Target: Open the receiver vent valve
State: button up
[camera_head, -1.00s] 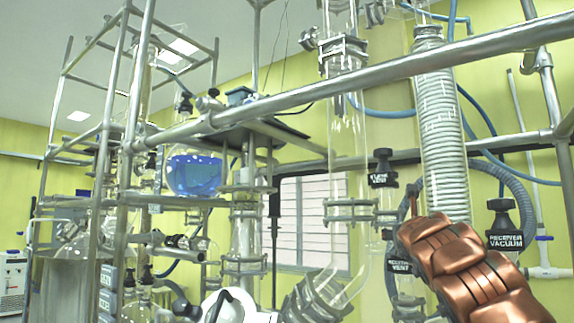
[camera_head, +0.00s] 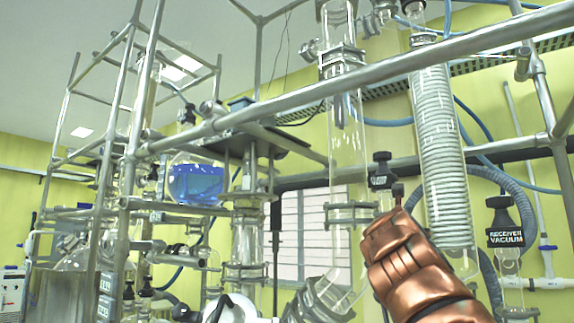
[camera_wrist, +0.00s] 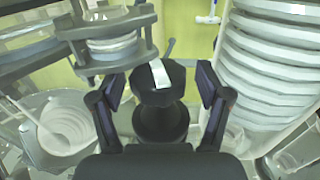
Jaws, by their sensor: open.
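In the wrist view, a black valve knob (camera_wrist: 154,84) with a pale strip across its top stands between the two fingers of my gripper (camera_wrist: 159,85). The fingers are open, with a gap visible on either side of the knob. No lettering on it can be read, so I cannot tell from this view which valve it is. In the head view, my copper-coloured arm covers the place where the receiver vent label showed earlier, and the gripper's fingers are hidden there.
The receiver vacuum valve (camera_head: 505,222) is right of my arm, and another black labelled valve (camera_head: 381,170) is just above-left of it. A coil condenser (camera_head: 441,150) and glass column (camera_head: 347,150) stand close by. A metal rail (camera_head: 330,87) crosses in front.

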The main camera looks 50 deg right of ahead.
jog(key=shift+m+g+b, duration=0.55)
jog(key=shift+m+g, duration=0.15)
jog(key=shift+g, duration=0.4)
jog(key=shift+w+h, duration=0.1)
jog(key=shift+h, duration=0.2)
jog(key=shift+m+g, duration=0.4)
jog(key=shift+g, duration=0.2)
jog(key=shift+m+g, duration=0.4)
jog(key=shift+g, duration=0.3)
jog(key=shift+m+g, duration=0.3)
jog(key=shift+g, duration=0.1)
jog(key=shift+m+g, duration=0.3)
jog(key=shift+g, duration=0.4)
jog(key=shift+m+g, duration=0.7)
jog(key=shift+g, duration=0.2)
